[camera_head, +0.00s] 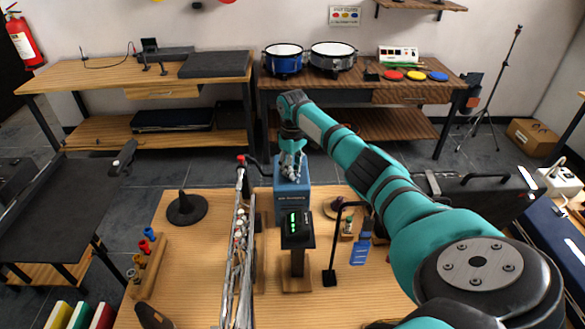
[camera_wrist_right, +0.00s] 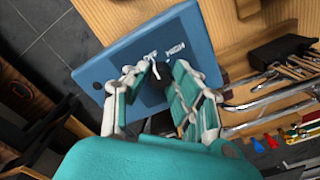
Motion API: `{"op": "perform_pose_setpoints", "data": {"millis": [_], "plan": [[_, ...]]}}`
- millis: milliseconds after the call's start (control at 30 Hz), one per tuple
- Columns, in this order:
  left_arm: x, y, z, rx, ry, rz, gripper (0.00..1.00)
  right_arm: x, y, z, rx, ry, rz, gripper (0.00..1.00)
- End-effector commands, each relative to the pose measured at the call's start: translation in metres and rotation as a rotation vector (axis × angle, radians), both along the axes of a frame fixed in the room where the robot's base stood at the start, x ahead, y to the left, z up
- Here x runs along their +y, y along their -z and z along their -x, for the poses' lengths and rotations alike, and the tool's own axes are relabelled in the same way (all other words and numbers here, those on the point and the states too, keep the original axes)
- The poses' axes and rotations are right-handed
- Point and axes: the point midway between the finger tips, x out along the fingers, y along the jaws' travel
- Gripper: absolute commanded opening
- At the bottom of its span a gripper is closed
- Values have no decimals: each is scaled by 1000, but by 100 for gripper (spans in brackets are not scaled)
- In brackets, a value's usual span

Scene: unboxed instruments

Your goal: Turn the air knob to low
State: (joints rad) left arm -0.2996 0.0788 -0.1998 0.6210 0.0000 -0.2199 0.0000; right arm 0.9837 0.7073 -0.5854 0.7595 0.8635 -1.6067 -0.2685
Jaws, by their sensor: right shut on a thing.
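A blue box (camera_head: 292,205) with lettering on its front stands at the far edge of the wooden table. Its top panel (camera_wrist_right: 95,85) fills the upper middle of the right wrist view, with white lettering including "HIGH". A small dark knob (camera_wrist_right: 160,82) with a white mark sits on this panel, partly hidden by my fingers. My right gripper (camera_head: 291,176) reaches down onto the box's top. In the right wrist view its fingers (camera_wrist_right: 162,75) are shut on the knob from both sides. The pointer's exact setting is hard to read. My left gripper is not visible.
A green-lit display (camera_head: 297,222) on a wooden stand is in front of the box.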

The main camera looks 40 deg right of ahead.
Motion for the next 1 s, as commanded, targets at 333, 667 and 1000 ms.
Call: {"op": "perform_pose_setpoints", "data": {"millis": [333, 667, 1000], "plan": [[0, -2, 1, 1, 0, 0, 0, 0, -1, 0, -1, -24, -1, 0], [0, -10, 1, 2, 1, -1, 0, 1, -2, -1, -2, -209, -1, 0], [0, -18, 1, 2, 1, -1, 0, 1, -1, -1, -2, -526, -2, 0]]}}
